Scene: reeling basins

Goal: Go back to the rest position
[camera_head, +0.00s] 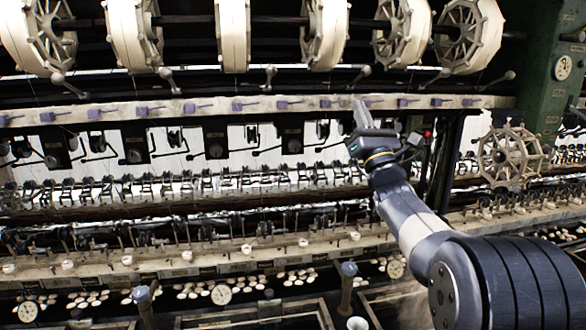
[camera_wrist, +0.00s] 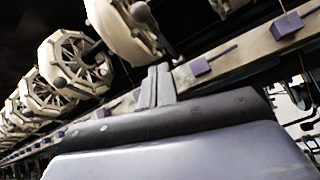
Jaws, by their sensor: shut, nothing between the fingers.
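My gripper (camera_head: 361,112) is raised in front of the long pale rail (camera_head: 215,106) of the reeling machine, right of the picture's middle in the head view. Its fingers point up and overlap the rail there; I cannot tell whether they touch it. In the wrist view the fingers (camera_wrist: 155,86) are together with nothing between them. My arm reaches in from the lower right.
Large cream reels (camera_head: 234,35) hang above the rail. Purple blocks (camera_head: 238,106) sit along it. A green post (camera_head: 548,75) and a smaller spoked wheel (camera_head: 510,155) stand at right. Basins with pale cocoons (camera_head: 205,291) and posts (camera_head: 347,285) lie below.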

